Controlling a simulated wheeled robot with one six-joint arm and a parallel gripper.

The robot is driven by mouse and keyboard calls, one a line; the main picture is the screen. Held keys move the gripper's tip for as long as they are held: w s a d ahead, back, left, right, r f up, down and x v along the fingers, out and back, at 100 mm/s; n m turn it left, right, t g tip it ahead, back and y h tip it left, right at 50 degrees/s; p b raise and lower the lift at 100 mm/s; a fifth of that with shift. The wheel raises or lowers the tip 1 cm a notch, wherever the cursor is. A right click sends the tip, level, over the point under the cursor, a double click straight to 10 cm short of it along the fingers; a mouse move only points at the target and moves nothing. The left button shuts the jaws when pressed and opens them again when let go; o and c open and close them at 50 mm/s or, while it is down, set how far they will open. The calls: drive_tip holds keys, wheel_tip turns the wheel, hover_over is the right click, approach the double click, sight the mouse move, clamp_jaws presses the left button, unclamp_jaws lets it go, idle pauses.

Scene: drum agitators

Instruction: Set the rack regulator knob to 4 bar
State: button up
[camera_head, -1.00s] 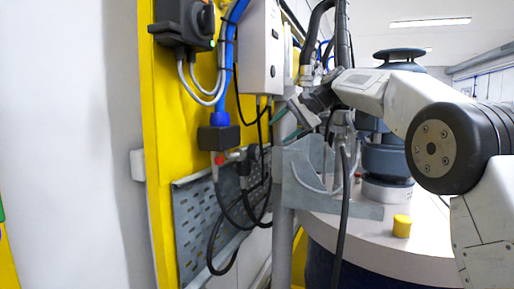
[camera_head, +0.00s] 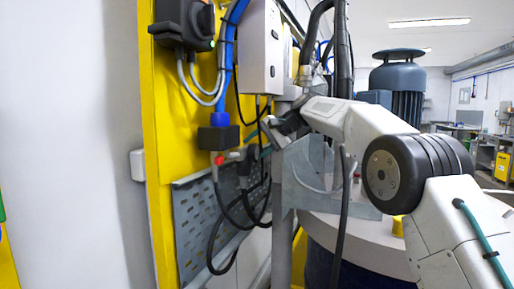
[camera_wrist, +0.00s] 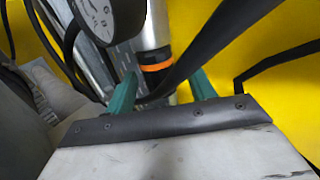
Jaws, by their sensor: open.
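In the wrist view a round pressure gauge (camera_wrist: 108,16) with a white dial shows at the top, cut by the frame edge. Beside it is a silver and dark cylinder with an orange ring (camera_wrist: 156,67), which may be the regulator knob. My gripper (camera_wrist: 163,84) is open, with one green finger on each side of the cylinder's lower end in the picture. I cannot tell whether the fingers touch it. In the head view my gripper (camera_head: 268,142) is by the rack, largely hidden by my wrist. I cannot make out the knob or a set pressure there.
A black cable (camera_wrist: 205,50) passes close to the fingers in the wrist view. In the head view a perforated grey panel (camera_head: 200,220) and hanging black hoses lie below. A white box (camera_head: 260,50) is above, and a drum with a motor (camera_head: 398,85) stands to the right.

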drive_tip(key=c, duration=1)
drive_tip(key=shift+a+r+g+h, duration=0.1)
drive_tip(key=shift+g+h, duration=0.2)
drive_tip(key=shift+h, duration=0.4)
drive_tip(key=o, duration=1)
drive_tip(key=shift+y, duration=0.3)
